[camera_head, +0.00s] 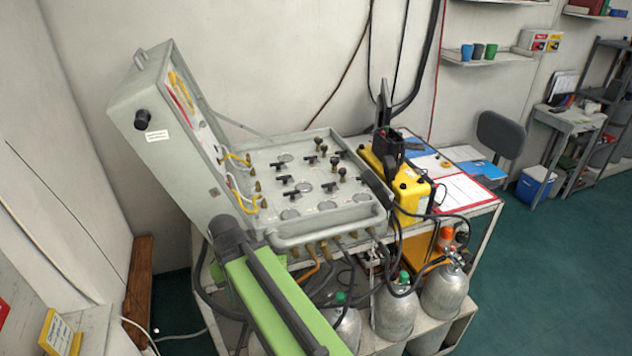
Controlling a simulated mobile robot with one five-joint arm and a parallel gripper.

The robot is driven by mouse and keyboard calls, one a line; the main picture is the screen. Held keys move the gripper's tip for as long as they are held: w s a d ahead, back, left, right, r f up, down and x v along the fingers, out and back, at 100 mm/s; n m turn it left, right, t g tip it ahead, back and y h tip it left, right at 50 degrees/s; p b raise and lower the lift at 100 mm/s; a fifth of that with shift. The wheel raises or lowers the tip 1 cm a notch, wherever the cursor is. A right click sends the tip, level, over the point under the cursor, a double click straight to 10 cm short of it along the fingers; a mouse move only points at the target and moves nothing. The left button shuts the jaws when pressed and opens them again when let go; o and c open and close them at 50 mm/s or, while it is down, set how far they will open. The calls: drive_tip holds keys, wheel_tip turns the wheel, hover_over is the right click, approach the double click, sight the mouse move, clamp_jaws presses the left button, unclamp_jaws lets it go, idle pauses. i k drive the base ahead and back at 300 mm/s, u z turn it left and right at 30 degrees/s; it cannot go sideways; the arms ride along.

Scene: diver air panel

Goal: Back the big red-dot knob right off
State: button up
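An open grey air panel case (330,228) stands on a bench, its face carrying several small black-handled valves and round gauges. A small group of dark knobs (323,149) stands at the back right of the face. A larger black knob (143,119) sticks out from the outer side of the raised lid (190,75), above a small white label. I cannot make out a red dot on any knob at this size. My green arm with its dark joint rises from the bottom and covers the panel's front left corner. I cannot see my gripper.
A yellow box (408,207) with a black upright piece stands right of the panel. Papers (465,193) lie beyond it. Grey cylinders (445,292) and hoses crowd below the bench. A wooden plank (139,280) leans at left. Open green floor lies at right.

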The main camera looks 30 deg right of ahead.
sight(334, 160)
drive_tip(key=k, duration=0.6)
drive_tip(key=u, duration=2.95)
drive_tip(key=k, duration=2.4)
drive_tip(key=z, duration=1.1)
drive_tip(key=i, duration=0.9)
